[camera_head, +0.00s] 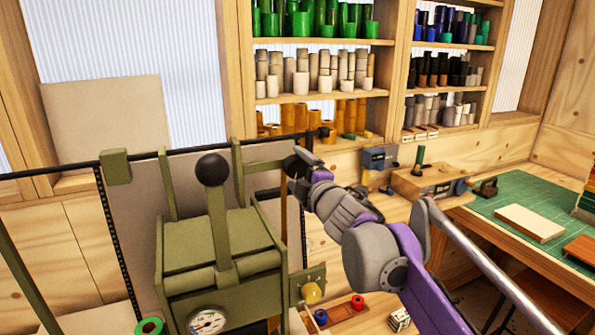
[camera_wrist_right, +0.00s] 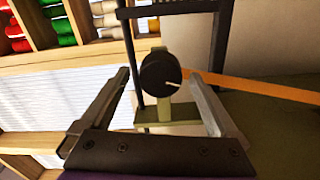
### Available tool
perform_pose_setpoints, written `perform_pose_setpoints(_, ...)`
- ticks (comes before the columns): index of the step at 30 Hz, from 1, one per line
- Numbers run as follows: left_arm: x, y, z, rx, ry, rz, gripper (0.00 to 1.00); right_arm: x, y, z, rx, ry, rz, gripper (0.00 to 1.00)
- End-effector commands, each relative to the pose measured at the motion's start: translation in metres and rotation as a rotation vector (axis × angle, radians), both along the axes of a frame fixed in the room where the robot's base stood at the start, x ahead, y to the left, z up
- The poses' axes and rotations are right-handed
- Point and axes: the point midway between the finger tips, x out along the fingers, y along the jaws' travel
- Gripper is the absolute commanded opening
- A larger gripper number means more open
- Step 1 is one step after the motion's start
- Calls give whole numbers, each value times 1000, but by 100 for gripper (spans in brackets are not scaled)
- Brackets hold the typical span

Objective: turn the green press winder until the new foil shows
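The green press (camera_head: 215,250) stands in the lower left of the head view, with a black-balled lever (camera_head: 212,170) and a dial on its front. My right gripper (camera_head: 296,163) is at the end of the press's upper right arm. In the right wrist view my right gripper (camera_wrist_right: 160,76) is open, with its fingers apart. A black round winder knob (camera_wrist_right: 160,75) with a white mark appears between the fingertips; I cannot tell whether they touch it. An orange foil strip (camera_wrist_right: 255,90) runs right from behind the knob. My left gripper is not in view.
Shelves of coloured rolls (camera_head: 315,70) stand behind. A green cutting mat (camera_head: 520,205) with blocks lies on the right bench. A wooden tray (camera_head: 345,312) with small red and blue spools sits low beside the press. A green roll (camera_head: 150,327) lies at lower left.

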Motion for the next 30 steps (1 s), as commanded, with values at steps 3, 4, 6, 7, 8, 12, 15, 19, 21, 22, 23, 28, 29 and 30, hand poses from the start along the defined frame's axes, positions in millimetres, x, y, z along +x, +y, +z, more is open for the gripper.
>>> perform_pose_setpoints(3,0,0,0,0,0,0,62,0,0,0,0,0,0,96)
perform_pose_setpoints(4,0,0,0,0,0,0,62,0,0,0,0,0,0,96)
perform_pose_setpoints(6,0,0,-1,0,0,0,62,-2,-1,0,0,0,0,96)
perform_pose_setpoints(7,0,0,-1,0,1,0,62,-3,-1,0,0,0,0,96)
perform_pose_setpoints(8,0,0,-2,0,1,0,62,-5,-2,0,0,0,-1,96)
perform_pose_setpoints(12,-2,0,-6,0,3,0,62,-23,-10,-1,0,0,-1,96)
perform_pose_setpoints(15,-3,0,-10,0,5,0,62,-41,-18,-2,-1,1,-2,96)
perform_pose_setpoints(19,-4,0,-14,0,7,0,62,-65,-28,-2,-1,1,-2,96)
perform_pose_setpoints(21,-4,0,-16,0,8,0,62,-76,-32,-2,-1,0,-1,96)
perform_pose_setpoints(22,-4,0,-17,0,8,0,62,-80,-34,-2,-1,0,-1,96)
perform_pose_setpoints(23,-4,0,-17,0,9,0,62,-84,-35,-1,-1,0,-1,96)
perform_pose_setpoints(28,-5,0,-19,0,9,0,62,-97,-41,0,0,0,-1,96)
perform_pose_setpoints(29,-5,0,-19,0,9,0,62,-98,-41,0,0,0,-1,96)
perform_pose_setpoints(30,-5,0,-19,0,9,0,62,-99,-41,0,0,0,-1,96)
